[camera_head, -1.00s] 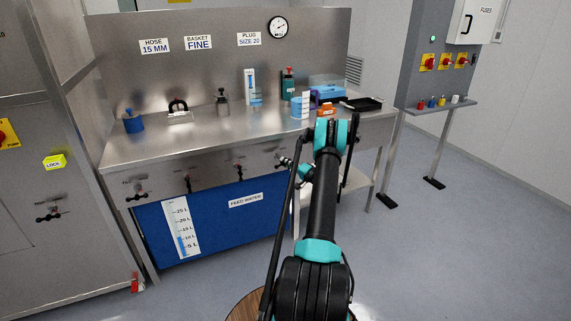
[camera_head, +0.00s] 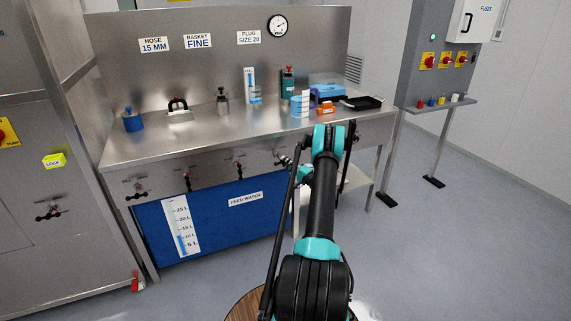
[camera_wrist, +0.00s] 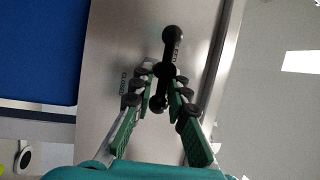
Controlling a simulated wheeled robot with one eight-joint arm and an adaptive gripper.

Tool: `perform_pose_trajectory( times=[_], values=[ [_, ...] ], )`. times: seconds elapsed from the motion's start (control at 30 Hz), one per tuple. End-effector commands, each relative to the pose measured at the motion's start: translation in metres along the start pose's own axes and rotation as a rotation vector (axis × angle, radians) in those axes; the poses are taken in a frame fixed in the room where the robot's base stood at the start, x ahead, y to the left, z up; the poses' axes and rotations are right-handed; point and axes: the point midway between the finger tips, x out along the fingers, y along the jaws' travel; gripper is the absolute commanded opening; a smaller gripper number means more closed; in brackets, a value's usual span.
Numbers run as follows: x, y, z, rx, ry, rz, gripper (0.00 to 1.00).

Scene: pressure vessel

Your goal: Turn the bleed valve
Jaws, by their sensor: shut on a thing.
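The bleed valve's black handle (camera_wrist: 173,34) shows in the wrist view, a bar with ball ends on a steel panel. It lies nearly lengthwise in the picture, tilted a little. A partly covered label that seems to read BLEED is beside it, and CLOSED is printed to the left. My gripper (camera_wrist: 163,80) has its green fingers on both sides of the handle near its hub and is shut on it. In the head view my gripper (camera_head: 284,160) is at the rightmost valve on the bench front, and my arm partly hides that valve.
Several similar valves, one of them here (camera_head: 240,168), line the bench front to the left. A blue feed water tank (camera_head: 225,222) is below. Bottles and a black tray (camera_head: 363,103) stand on the bench top (camera_head: 170,146). The floor to the right is open.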

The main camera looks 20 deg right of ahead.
Motion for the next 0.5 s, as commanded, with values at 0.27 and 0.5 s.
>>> perform_pose_trajectory(
  times=[0.27,0.5],
  values=[
    [0.0020,-0.0026,0.0001,0.003,-0.001,-0.005,0.33],
    [0.0006,-0.0015,-0.0006,0.001,0.001,-0.003,0.33]
  ],
)
